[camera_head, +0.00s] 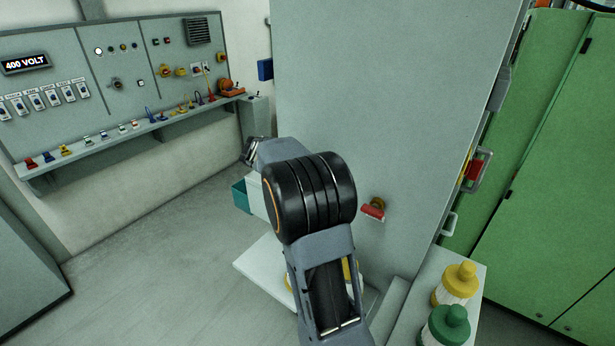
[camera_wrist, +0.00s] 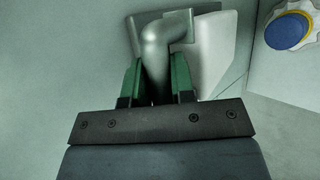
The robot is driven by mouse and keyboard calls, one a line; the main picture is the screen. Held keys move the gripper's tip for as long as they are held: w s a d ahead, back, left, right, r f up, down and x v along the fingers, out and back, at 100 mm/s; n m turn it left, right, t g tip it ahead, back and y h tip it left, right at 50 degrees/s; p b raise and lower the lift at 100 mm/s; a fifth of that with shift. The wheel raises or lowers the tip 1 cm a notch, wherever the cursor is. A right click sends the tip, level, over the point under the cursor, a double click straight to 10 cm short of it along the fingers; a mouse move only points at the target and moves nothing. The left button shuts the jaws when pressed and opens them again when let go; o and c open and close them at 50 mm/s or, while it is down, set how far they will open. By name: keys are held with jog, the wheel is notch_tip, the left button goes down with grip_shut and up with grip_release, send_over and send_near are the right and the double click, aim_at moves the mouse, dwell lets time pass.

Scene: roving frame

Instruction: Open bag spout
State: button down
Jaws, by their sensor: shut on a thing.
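In the wrist view my gripper (camera_wrist: 157,71) has its two green fingers on either side of a smooth grey bent pipe (camera_wrist: 168,37), and it is shut on the pipe's straight part. The pipe bends to the right above the fingers. It looks like a spout or handle; I cannot tell which. A pale flat panel (camera_wrist: 215,50) lies behind it. No bag can be made out for sure. In the head view my arm crosses the middle and the gripper's fingers cannot be made out.
A large grey cabinet (camera_head: 345,90) with a red handle (camera_head: 373,210) stands behind my arm. Yellow-capped (camera_head: 459,282) and green-capped (camera_head: 447,325) bottles stand at lower right. A blue-and-yellow round cap (camera_wrist: 288,31) is at right in the wrist view. Floor (camera_head: 150,260) at left is clear.

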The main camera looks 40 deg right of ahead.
jog(key=shift+w, duration=0.1)
jog(key=c, duration=1.2)
grip_release()
jog(key=shift+o, duration=0.4)
jog(key=b+v, duration=0.2)
jog(key=v, duration=1.1)
jog(key=shift+a+r, duration=0.25)
jog(key=shift+a, duration=0.05)
